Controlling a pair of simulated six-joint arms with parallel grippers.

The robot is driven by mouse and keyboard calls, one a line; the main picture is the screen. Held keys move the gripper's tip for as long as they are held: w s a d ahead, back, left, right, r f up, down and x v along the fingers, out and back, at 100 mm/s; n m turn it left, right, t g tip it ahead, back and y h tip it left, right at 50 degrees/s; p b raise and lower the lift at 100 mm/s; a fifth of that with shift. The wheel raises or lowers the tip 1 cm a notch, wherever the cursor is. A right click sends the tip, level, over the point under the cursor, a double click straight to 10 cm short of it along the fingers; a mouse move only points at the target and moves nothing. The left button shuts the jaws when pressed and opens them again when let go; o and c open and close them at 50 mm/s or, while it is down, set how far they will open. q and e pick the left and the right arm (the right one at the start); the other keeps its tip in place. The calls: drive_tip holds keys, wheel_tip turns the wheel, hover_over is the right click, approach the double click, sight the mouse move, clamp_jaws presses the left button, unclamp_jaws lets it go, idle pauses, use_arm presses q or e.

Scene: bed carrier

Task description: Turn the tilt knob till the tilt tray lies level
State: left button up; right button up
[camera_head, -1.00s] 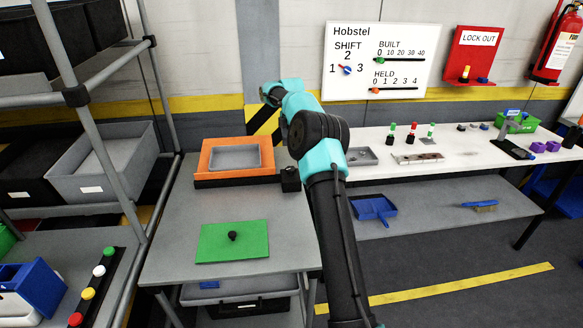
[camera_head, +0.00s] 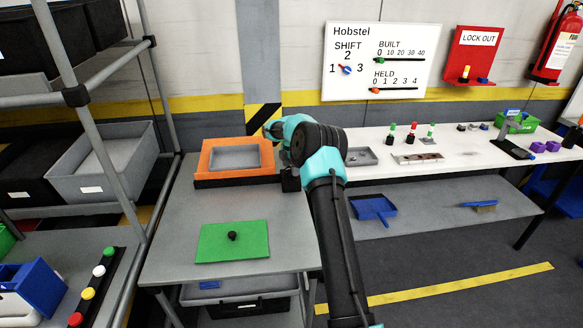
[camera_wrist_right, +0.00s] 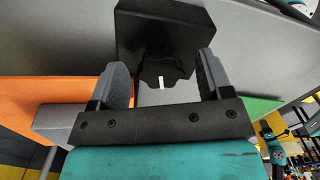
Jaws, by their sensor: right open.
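The tilt tray (camera_head: 204,172) is an orange board on a dark base, at the back of the grey table, with a shallow grey tray (camera_head: 234,157) on it. I cannot tell its exact slope. A black box (camera_head: 291,183) stands at its right, partly behind my right arm. In the wrist view, the dark lobed tilt knob (camera_wrist_right: 150,80) with a white mark sits on the box (camera_wrist_right: 165,30). My right gripper (camera_wrist_right: 162,72) is open, its fingers on either side of the knob with gaps visible. In the head view its fingers are hidden. My left gripper is not in view.
A green mat (camera_head: 250,250) with a small black knob (camera_head: 232,236) lies at the table's front. A rack with bins (camera_head: 105,170) stands left. A white bench (camera_head: 460,160) with small parts is at the right. The table between mat and tray is clear.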

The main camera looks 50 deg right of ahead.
drive_tip(key=shift+c, duration=0.3)
drive_tip(key=c, duration=0.8)
drive_tip(key=shift+c, duration=0.2)
drive_tip(key=shift+m, duration=0.4)
drive_tip(key=m, duration=0.5)
drive_tip(key=shift+s, duration=0.1)
drive_tip(key=m, duration=0.5)
drive_tip(key=shift+a+m, duration=0.1)
drive_tip(key=shift+m, duration=0.2)
drive_tip(key=m, duration=0.7)
drive_tip(key=shift+a, duration=0.15)
drive_tip(key=m, duration=0.7)
drive_tip(key=shift+a, duration=0.1)
